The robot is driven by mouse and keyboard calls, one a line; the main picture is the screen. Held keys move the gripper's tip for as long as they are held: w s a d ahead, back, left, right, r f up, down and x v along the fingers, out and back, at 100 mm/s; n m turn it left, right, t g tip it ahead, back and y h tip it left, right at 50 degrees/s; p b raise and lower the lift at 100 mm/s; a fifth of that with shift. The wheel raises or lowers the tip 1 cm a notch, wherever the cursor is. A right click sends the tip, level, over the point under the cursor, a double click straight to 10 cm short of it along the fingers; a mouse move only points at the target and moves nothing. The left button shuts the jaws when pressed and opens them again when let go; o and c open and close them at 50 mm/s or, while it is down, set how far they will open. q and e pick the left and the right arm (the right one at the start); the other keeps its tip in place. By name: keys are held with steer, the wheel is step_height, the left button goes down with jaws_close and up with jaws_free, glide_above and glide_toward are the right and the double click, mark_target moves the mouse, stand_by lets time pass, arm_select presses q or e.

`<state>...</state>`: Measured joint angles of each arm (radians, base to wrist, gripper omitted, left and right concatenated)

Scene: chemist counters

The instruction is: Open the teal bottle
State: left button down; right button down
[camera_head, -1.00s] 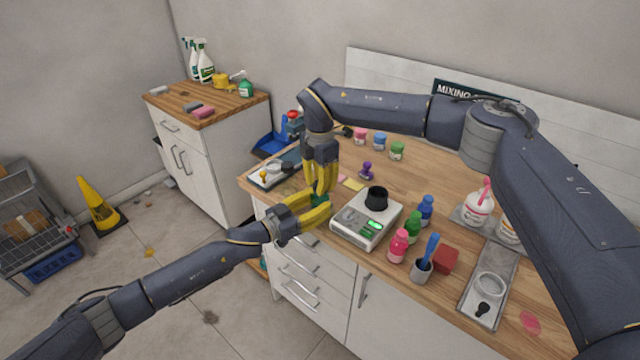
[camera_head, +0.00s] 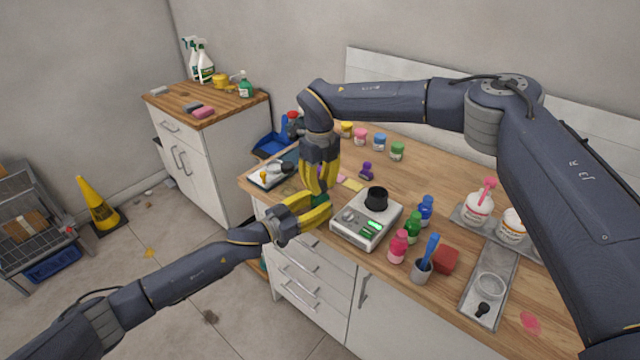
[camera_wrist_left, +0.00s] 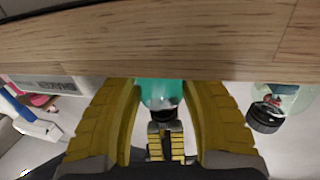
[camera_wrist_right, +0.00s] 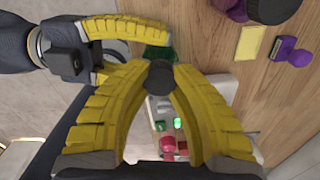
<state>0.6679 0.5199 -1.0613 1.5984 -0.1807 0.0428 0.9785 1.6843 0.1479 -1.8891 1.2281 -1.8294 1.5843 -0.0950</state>
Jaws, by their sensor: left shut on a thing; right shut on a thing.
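The teal bottle (camera_wrist_left: 160,92) is between the fingers of my left gripper (camera_head: 322,205), by the counter's front left corner. In the head view only a small teal patch (camera_head: 320,199) shows between the grippers. My left gripper is shut on the bottle's body. My right gripper (camera_head: 318,188) reaches down from above and is shut on the bottle's dark round cap (camera_wrist_right: 160,76). The bottle's green-teal side (camera_wrist_right: 160,53) shows beyond the cap in the right wrist view. The fingers hide most of the bottle, and I cannot tell whether the cap is loose.
A white scale (camera_head: 358,226) with a black cup (camera_head: 376,197) stands just right of the grippers. Pink (camera_head: 398,245), green (camera_head: 413,227) and blue (camera_head: 426,210) bottles stand further right. A purple stamp (camera_head: 366,172) and yellow note (camera_head: 353,184) lie behind.

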steer(key=n, duration=0.4)
steer(key=shift+n, duration=0.4)
steer(key=n, duration=1)
steer(key=shift+r+n, duration=0.1)
steer(key=shift+n, duration=0.2)
steer(key=n, duration=0.5)
steer(key=shift+r, duration=0.2)
steer(key=shift+r, duration=0.75)
steer(key=shift+r, duration=0.15)
